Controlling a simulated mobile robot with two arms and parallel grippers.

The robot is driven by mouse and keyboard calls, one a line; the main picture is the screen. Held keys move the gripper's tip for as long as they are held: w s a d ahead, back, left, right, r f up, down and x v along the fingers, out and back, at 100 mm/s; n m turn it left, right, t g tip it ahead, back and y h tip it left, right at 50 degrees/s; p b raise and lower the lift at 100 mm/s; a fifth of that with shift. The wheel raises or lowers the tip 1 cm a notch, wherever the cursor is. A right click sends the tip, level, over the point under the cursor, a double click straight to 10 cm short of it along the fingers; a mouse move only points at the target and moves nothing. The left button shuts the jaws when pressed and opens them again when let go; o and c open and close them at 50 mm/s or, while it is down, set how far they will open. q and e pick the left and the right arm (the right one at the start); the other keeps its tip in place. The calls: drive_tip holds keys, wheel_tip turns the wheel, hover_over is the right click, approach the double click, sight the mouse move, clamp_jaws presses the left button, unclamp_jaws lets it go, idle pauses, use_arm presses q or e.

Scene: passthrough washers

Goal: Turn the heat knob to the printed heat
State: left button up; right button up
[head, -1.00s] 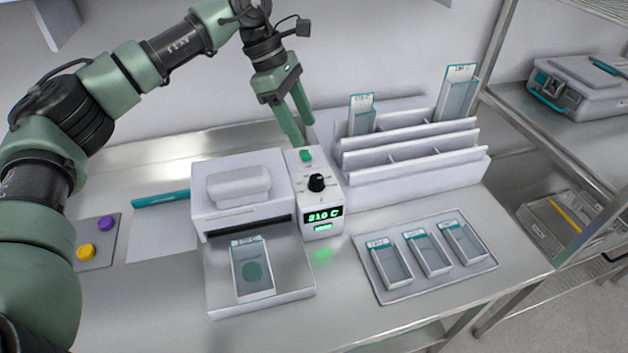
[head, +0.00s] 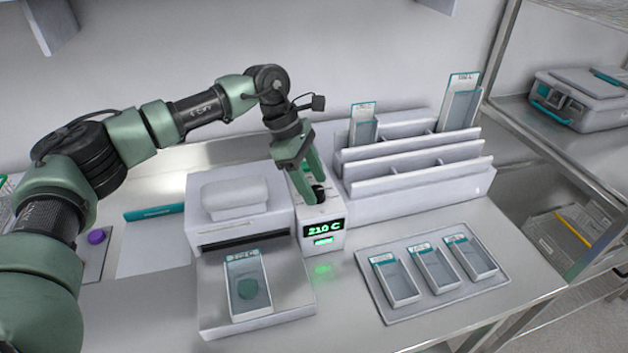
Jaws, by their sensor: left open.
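The heat knob (head: 319,195) is a small black knob on top of the white control box. It is partly hidden by my left gripper (head: 315,189), which points down with its green fingers open at the knob, one on either side as far as I can tell. Whether they touch it is unclear. The display (head: 322,229) on the box front glows green and reads 210 C. A clear teal-topped packet (head: 248,285) with a green disc lies on the sealer's front plate. Its printed label is too small to read. My right gripper is out of view.
The white sealer (head: 237,232) stands left of the control box. A white rack (head: 415,175) holding two upright packets is close on the right. A tray (head: 432,307) with three packets lies front right. A purple knob (head: 96,237) is at the left.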

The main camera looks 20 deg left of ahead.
use_arm(q)
drive_tip(key=shift+d+f, duration=0.15)
drive_tip(key=shift+f, duration=0.25)
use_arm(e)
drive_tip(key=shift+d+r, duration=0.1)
use_arm(q)
clamp_jaws()
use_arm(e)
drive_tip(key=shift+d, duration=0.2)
